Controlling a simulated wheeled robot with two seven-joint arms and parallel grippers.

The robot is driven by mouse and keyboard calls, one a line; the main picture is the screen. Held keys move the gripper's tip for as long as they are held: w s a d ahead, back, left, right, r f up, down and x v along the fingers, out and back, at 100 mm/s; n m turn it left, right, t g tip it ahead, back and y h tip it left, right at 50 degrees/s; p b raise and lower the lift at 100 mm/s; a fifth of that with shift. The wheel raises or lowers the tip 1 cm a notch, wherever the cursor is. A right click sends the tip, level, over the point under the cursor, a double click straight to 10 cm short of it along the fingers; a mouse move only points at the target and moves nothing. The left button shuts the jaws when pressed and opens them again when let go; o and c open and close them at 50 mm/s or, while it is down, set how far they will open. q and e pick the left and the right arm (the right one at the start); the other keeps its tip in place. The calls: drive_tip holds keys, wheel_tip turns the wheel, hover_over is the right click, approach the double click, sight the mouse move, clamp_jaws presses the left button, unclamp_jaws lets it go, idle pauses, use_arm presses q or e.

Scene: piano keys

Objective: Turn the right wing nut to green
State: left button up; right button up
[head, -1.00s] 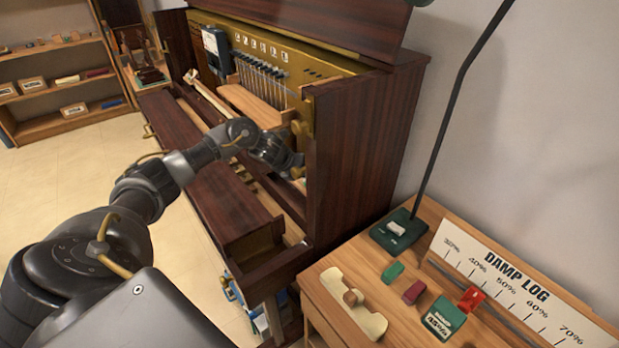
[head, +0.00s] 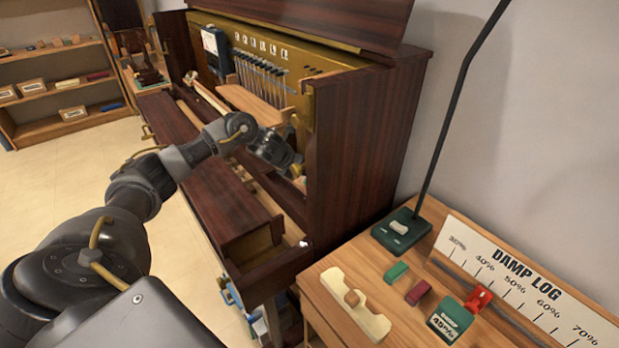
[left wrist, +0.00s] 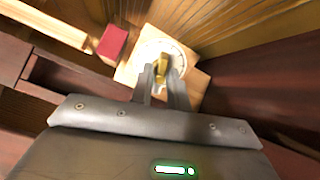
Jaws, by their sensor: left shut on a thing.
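In the left wrist view, a brass wing nut (left wrist: 161,66) stands at the middle of a round white dial (left wrist: 176,50) with dark marks, on a pale wooden plate (left wrist: 197,82). My left gripper (left wrist: 163,80) is shut on the wing nut, and its fingers hide part of the dial. No green mark can be made out on the dial. In the head view, my left gripper (head: 295,168) reaches into the right end of the open piano (head: 355,150). The wing nut is too small and covered to tell there. My right gripper is not in view.
A red block (left wrist: 112,44) lies left of the dial. The piano's dark side wall stands close to the right of my gripper. A side table (head: 330,318) at the front right holds a damp log scale (head: 520,285), a red slider (head: 478,298) and small blocks.

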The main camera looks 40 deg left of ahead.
use_arm(q)
drive_tip(key=shift+m+b, duration=0.3)
drive_tip(key=shift+m, duration=0.3)
drive_tip(key=shift+f+m+b, duration=0.15)
drive_tip(key=shift+m+b, duration=0.25)
drive_tip(key=shift+b, duration=0.15)
drive_tip(key=shift+a+f+m+b, duration=0.1)
drive_tip(key=shift+a+m+b, duration=0.3)
drive_tip(key=shift+m+b, duration=0.15)
clamp_jaws()
drive_tip(key=o, duration=0.8)
unclamp_jaws()
drive_tip(key=shift+s+a, duration=0.1)
drive_tip(key=shift+s, duration=0.05)
drive_tip(key=shift+o, duration=0.5)
drive_tip(key=shift+f, duration=0.2)
drive_tip(key=shift+r, duration=0.1)
